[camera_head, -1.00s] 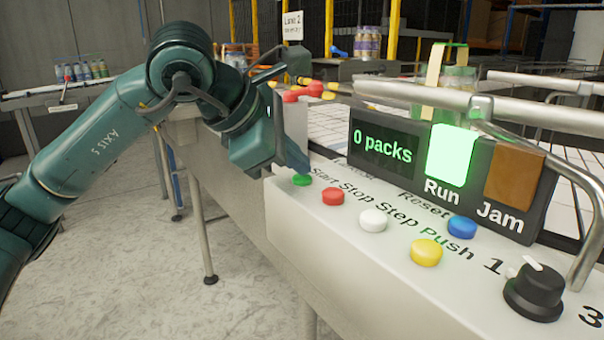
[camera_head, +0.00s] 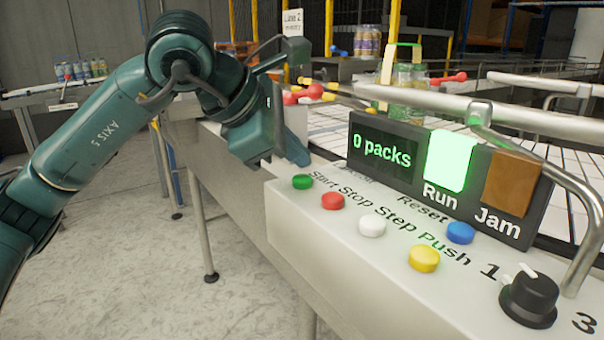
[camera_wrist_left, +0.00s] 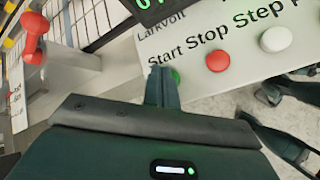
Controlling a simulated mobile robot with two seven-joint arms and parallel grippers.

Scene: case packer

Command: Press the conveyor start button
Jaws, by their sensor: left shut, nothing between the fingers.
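The green Start button (camera_head: 303,181) sits at the left end of the white control panel (camera_head: 340,265). My left gripper (camera_head: 301,155) is shut and empty, its fingertips just above and behind the button, apart from it. In the left wrist view the fingers (camera_wrist_left: 162,85) partly hide the green button (camera_wrist_left: 176,76). The Run lamp (camera_head: 450,160) glows green and the display (camera_head: 383,150) reads "0 packs". The Jam lamp (camera_head: 511,183) is dull orange-brown. My right gripper is not in view.
Beside Start are the red Stop button (camera_head: 332,200), white Step button (camera_head: 372,226), yellow Push button (camera_head: 424,258) and blue Reset button (camera_head: 460,232). A black knob (camera_head: 530,297) stands at the right. A metal rail (camera_head: 440,103) runs behind the display.

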